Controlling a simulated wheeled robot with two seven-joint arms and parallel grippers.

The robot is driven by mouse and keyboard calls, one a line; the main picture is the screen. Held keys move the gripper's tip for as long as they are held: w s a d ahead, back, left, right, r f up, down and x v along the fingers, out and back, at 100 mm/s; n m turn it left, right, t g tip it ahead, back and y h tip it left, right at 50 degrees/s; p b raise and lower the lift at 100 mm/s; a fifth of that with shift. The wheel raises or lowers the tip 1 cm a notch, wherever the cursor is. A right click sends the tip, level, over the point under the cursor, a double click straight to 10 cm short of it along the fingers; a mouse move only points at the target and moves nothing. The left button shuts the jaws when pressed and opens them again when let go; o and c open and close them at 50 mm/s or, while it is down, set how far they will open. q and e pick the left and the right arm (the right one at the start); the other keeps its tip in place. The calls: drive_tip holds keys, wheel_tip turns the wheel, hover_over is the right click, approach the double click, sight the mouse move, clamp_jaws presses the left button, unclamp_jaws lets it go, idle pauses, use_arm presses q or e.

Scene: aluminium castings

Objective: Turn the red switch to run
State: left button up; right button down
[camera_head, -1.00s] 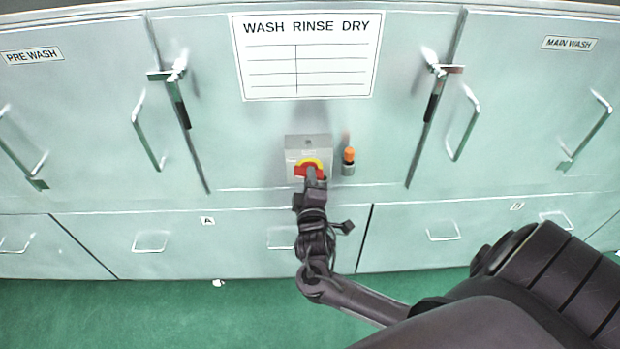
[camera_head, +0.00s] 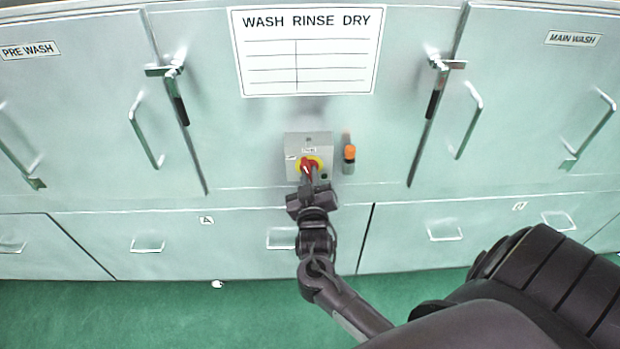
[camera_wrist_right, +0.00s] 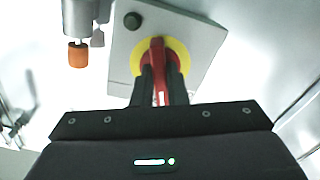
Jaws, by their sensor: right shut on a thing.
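The red switch (camera_head: 308,164) sits on a yellow disc on the front of a grey box (camera_head: 296,142) below the large sign. In the right wrist view the red switch handle (camera_wrist_right: 157,62) lies between the two dark fingers of my right gripper (camera_wrist_right: 160,88), which is shut on it. My right gripper (camera_head: 310,182) reaches up to the switch from below in the head view. A small label shows above the disc, and its text is too small to read. The fingers hide the lower part of the handle. My left gripper is not in view.
An orange-tipped fitting (camera_head: 349,153) stands just right of the box; it also shows in the wrist view (camera_wrist_right: 78,54). Door latches (camera_head: 177,85) and handles (camera_head: 145,137) stick out of the cabinet on both sides.

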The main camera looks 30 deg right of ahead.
drive_tip(key=shift+m+b, duration=0.5)
drive_tip(key=shift+m, duration=1.6)
drive_tip(key=c, duration=1.4)
unclamp_jaws()
drive_tip(key=shift+c, duration=0.2)
drive_tip(key=shift+s+a, duration=0.1)
drive_tip(key=b+v, duration=0.2)
drive_tip(key=v, duration=0.5)
drive_tip(key=shift+s, duration=0.3)
